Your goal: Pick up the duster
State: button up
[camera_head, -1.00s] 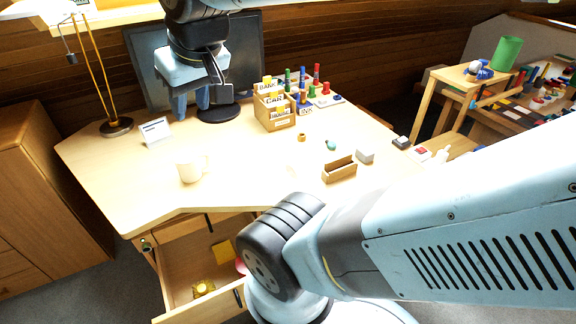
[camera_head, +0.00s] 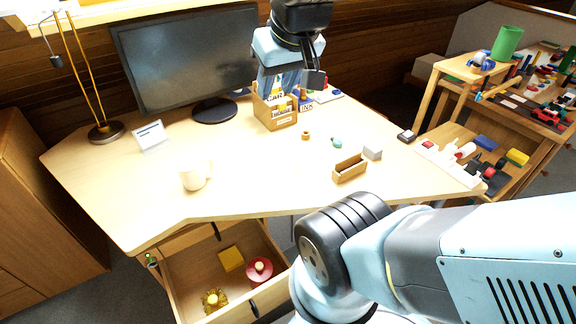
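No thing in view is plainly marked as the duster. A small dark-topped block with a pale underside (camera_head: 406,136) lies near the desk's right edge and could be it, but I cannot tell for certain. My gripper (camera_head: 279,88) hangs over the back of the desk, in front of the monitor's right edge and above the wooden card box (camera_head: 276,116). Its fingers point down and look apart, with nothing seen between them. It is well to the left of the dark block and not touching it. The fingertips partly overlap the card box in the picture.
A cream mug (camera_head: 195,176), an open wooden holder (camera_head: 350,168), a grey block (camera_head: 373,152) and a monitor (camera_head: 190,62) stand on the desk (camera_head: 270,185). The open drawer (camera_head: 190,268) juts out in front. A crowded shelf stands at right.

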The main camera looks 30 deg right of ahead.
aim_at(214, 301)
jog(key=k, duration=1.2)
jog(key=u, duration=0.3)
jog(key=i, duration=0.8)
jog(key=u, duration=0.4)
